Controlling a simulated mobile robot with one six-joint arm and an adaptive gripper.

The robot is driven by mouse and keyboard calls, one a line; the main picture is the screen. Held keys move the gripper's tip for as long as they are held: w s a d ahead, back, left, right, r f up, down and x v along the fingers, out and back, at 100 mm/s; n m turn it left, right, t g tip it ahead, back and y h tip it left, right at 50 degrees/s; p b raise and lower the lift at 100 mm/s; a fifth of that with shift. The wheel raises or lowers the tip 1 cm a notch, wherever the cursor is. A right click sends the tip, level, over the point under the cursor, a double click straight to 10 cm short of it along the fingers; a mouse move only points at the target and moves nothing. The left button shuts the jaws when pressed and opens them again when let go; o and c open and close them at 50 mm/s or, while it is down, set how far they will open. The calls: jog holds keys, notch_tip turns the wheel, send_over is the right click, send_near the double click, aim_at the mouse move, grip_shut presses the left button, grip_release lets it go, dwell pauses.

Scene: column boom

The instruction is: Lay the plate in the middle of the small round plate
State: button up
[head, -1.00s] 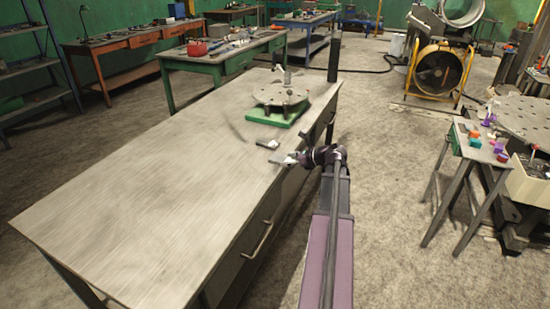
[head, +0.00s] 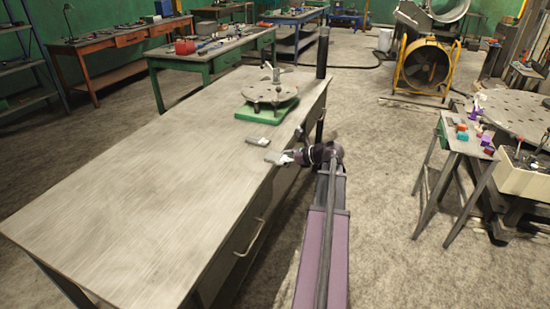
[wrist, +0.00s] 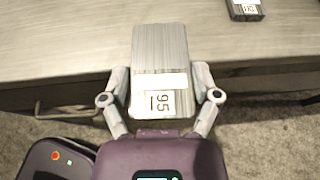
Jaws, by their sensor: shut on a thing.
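My gripper (wrist: 160,78) is shut on a flat grey metal plate (wrist: 160,45), one finger on each long side. The plate has a white label, seemingly "95". In the head view my gripper (head: 291,158) holds this plate (head: 276,156) at the bench's right edge; its height above the top is hard to tell. The small round plate (head: 262,96) is a grey disc with holes on a green base, farther back on the bench. A post with a handle stands at its middle. My gripper is apart from it, nearer the camera.
A second labelled grey plate (head: 257,140) lies on the bench between my gripper and the green base (head: 250,114); it also shows in the wrist view (wrist: 244,8). A dark upright post (head: 322,55) stands behind the bench's far right corner. The near bench top (head: 130,205) is clear.

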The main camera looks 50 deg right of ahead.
aim_at(283, 158)
jog(key=shift+w+r, duration=0.1)
jog(key=shift+r, duration=0.1)
notch_tip(283, 158, up, 11)
jog(key=p, duration=1.1)
jog(key=shift+f, duration=0.2)
jog(key=shift+w, duration=0.15)
